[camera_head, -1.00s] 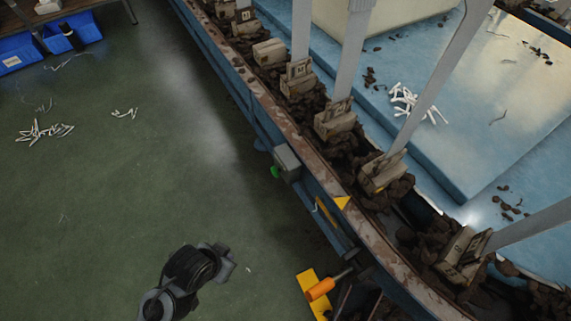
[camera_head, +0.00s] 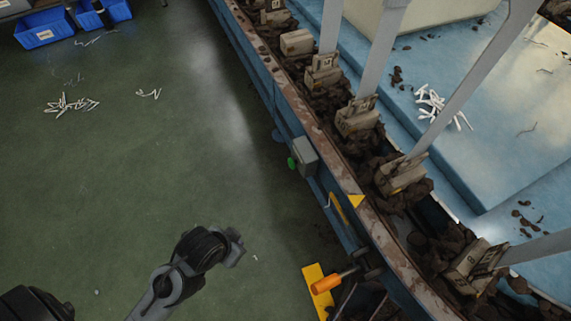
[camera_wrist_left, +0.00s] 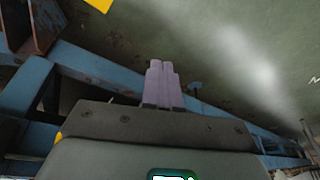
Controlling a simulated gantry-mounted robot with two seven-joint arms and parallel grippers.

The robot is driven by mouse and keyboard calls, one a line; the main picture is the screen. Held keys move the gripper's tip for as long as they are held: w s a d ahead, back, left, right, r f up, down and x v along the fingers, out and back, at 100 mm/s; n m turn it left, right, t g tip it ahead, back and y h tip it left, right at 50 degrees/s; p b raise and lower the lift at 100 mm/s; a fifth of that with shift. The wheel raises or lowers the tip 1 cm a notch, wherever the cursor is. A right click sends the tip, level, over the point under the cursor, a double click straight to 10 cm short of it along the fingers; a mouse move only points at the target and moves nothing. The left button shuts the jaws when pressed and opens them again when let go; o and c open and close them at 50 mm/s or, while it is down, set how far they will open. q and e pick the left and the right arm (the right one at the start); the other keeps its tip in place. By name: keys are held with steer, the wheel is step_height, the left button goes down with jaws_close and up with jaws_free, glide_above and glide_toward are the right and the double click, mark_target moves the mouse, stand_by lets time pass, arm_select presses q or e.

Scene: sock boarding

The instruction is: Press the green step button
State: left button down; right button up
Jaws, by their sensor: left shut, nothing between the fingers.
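The green step button (camera_head: 292,163) sticks out from the left side of a small grey box (camera_head: 305,156) on the machine's blue side rail. My left arm reaches in from the lower left, and its wrist end (camera_head: 235,248) is over the green floor, below and left of the button in the head view. The fingers cannot be made out there. In the left wrist view the left gripper's pale purple fingers (camera_wrist_left: 162,84) are shut together and empty. The button does not show in that view. My right gripper is not in view.
A yellow piece (camera_head: 313,285) and an orange-handled tool (camera_head: 328,283) are low beside the machine. The blue rail (camera_head: 262,82) runs diagonally, with boxy carriers on posts behind it. Blue bins (camera_head: 42,30) and white scraps (camera_head: 70,104) lie at upper left. The floor left of the button is clear.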

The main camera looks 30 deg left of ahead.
arm_select(q)
steer(key=w+d+f+m+t+h+p, duration=0.1)
steer(key=w+d+f+m+t+h, duration=0.25)
steer(key=m, duration=0.55)
steer(key=w+d+m+t+h+p, duration=0.25)
steer(key=w+m+t, duration=0.25)
steer(key=w+m, duration=0.3)
steer(key=a+r+m+t+h+p, duration=0.1)
steer(key=a+r+m+h+p, duration=0.1)
steer(key=a+p, duration=0.3)
steer(key=w+a+r+m+t+h+p, duration=0.1)
steer(key=a+r+m+h+p, duration=0.2)
steer(key=a, duration=0.6)
step_height(320, 180, up, 2)
steer(key=m+p, duration=0.1)
steer(key=p, duration=0.2)
steer(key=shift+a, duration=0.2)
steer(key=shift+w, duration=0.1)
